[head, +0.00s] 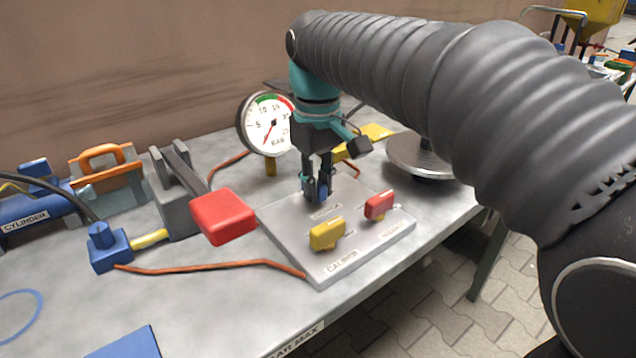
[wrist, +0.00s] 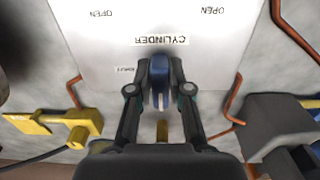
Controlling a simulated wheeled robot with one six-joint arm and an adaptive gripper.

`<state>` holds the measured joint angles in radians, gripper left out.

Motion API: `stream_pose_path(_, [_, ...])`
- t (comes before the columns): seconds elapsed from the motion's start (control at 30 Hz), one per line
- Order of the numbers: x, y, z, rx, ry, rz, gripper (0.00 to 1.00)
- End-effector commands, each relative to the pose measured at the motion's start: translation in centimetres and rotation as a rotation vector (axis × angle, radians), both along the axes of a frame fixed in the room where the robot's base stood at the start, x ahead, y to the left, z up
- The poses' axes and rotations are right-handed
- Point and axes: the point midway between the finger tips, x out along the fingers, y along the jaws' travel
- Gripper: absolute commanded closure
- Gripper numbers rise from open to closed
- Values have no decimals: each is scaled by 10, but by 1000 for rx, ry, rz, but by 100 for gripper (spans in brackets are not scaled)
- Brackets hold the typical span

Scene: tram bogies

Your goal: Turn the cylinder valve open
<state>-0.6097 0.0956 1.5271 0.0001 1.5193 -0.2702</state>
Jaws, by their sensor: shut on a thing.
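The cylinder valve has a blue handle (wrist: 158,72) on the grey valve panel (wrist: 95,45), beside a label reading CYLINDER (wrist: 161,40). In the wrist view the handle runs up and down the picture between my two fingers. My gripper (wrist: 159,88) is shut on it, one finger on each side. In the head view my gripper (head: 317,190) points down at the back of the panel (head: 345,265), and its fingers hide most of the blue handle (head: 323,188). The small label near the handle is too small to read.
A yellow handle (head: 326,234) and a red handle (head: 379,205) stand on the panel's front part. A round gauge (head: 268,124) stands behind, its needle pointing down-left. A lever with a red pad (head: 222,215) is left of the panel. Orange hoses lie on the table.

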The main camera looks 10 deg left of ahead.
Motion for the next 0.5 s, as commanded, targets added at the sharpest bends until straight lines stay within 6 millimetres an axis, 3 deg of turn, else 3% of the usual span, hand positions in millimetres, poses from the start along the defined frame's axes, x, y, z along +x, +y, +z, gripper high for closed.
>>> stream_pose_path(0.17, [0,0,0,1,-1,2,100])
stream_pose_path(0.2, [0,1,0,1,-1,1,79])
stream_pose_path(0.3, [0,0,0,1,-1,1,56])
stream_pose_path(0.5, [0,0,0,1,-1,0,56])
